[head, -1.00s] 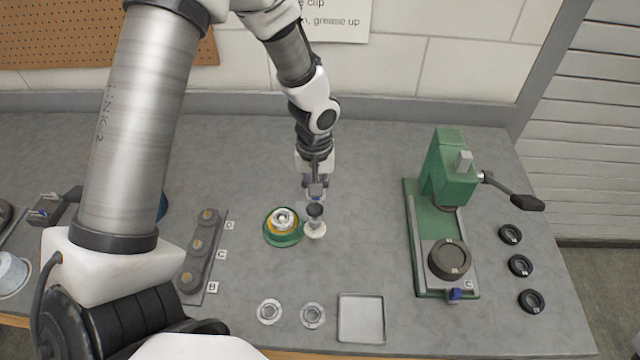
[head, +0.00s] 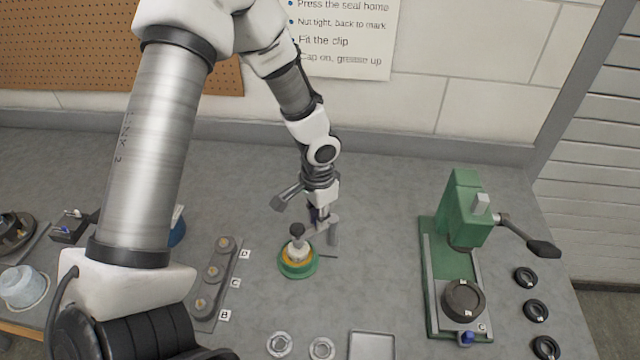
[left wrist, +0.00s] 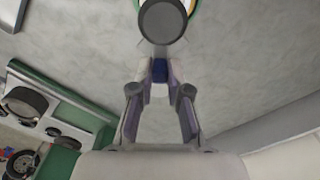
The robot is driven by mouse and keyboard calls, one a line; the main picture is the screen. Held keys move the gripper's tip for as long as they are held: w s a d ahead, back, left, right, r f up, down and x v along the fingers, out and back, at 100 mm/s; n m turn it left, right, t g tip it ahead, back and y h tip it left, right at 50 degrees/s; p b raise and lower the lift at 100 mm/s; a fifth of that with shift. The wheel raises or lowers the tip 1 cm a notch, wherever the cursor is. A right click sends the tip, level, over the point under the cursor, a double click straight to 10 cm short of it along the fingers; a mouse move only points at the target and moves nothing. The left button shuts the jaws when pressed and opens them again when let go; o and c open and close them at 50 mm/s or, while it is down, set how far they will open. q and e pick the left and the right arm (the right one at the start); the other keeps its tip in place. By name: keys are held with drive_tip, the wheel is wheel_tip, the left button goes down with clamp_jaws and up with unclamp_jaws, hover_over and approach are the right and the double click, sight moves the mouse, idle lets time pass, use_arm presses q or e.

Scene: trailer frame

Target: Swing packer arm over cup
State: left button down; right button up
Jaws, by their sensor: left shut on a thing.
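The packer stands mid-table as a green round base (head: 299,268) with a yellow ring. A white disc-like part with a dark round knob (head: 297,230) above it sits over the middle of the base, hiding the cup beneath. The knob also shows in the left wrist view (left wrist: 163,20) at the top edge. My left gripper (head: 318,226) is just right of the knob. My right gripper is not in view.
A green press (head: 462,215) with a dark-handled lever stands at right, several black rings (head: 536,310) beyond it. A grey strip (head: 213,275) with round parts lies left. Two metal rings (head: 321,348) and a square tray (head: 372,345) are in front. Table behind the packer is clear.

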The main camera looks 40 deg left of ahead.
use_arm(q)
drive_tip(key=shift+s+a+f+m, duration=0.1)
drive_tip(key=shift+f+m, duration=0.05)
drive_tip(key=shift+m, duration=0.25)
drive_tip(key=c, duration=1.3)
unclamp_jaws()
drive_tip(key=shift+c, duration=0.2)
drive_tip(key=shift+o, duration=1.1)
drive_tip(key=shift+w, duration=0.25)
wheel_tip(320, 180, up, 12)
